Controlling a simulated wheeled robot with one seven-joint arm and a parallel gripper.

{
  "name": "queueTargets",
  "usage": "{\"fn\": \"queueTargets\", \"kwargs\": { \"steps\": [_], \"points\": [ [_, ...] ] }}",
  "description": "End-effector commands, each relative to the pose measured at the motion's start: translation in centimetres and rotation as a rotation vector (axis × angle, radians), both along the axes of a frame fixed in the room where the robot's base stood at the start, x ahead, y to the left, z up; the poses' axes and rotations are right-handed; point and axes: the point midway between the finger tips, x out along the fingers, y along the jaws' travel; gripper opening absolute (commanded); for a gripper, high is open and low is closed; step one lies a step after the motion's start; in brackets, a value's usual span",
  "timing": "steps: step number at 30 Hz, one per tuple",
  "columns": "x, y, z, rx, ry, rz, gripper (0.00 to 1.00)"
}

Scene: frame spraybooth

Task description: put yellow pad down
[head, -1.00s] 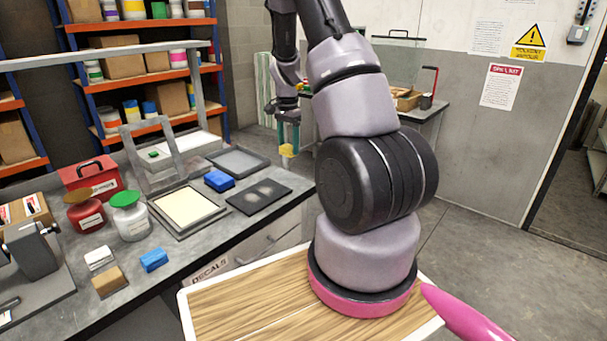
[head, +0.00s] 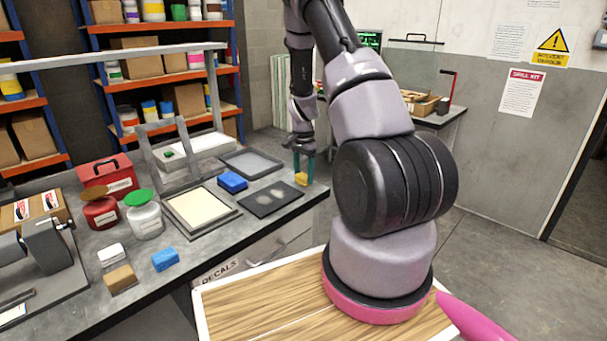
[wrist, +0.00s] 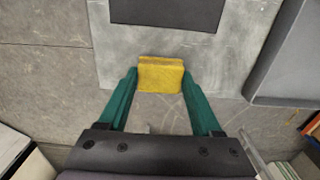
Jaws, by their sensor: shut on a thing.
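The yellow pad (wrist: 160,75) is a small block held between the two green fingers of my gripper (wrist: 160,88). In the head view the yellow pad (head: 301,178) shows below my gripper (head: 303,168), near the bench's right edge and right of a dark mat (head: 270,198). In the wrist view the dark mat (wrist: 168,12) lies just beyond the pad, with grey bench top between them. I cannot tell from these views how far the pad is above the bench.
The grey bench (head: 170,255) also bears a blue block (head: 232,182), a framed cream panel (head: 200,206), an empty grey tray (head: 250,163), jars and a red box (head: 106,174). Bare bench top lies around the mat. Shelves stand behind.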

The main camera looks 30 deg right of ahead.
Motion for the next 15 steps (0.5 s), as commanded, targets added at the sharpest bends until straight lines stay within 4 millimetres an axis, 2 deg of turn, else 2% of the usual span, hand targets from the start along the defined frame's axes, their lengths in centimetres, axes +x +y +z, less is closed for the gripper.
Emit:
{"fn": "queueTargets", "kwargs": {
  "steps": [5, 6, 7, 8, 15],
  "points": [
    [-0.03, 0.0, -0.33, 0.0, 0.001, 0.0, 0.14],
    [-0.01, 0.0, -0.31, 0.0, 0.001, 0.0, 0.78],
    [-0.01, 0.0, -0.29, 0.0, 0.001, 0.0, 0.89],
    [-0.02, 0.0, -0.29, 0.0, 0.001, 0.0, 0.96],
    [-0.02, 0.0, -0.28, 0.0, 0.001, 0.0, 0.96]
  ]
}}
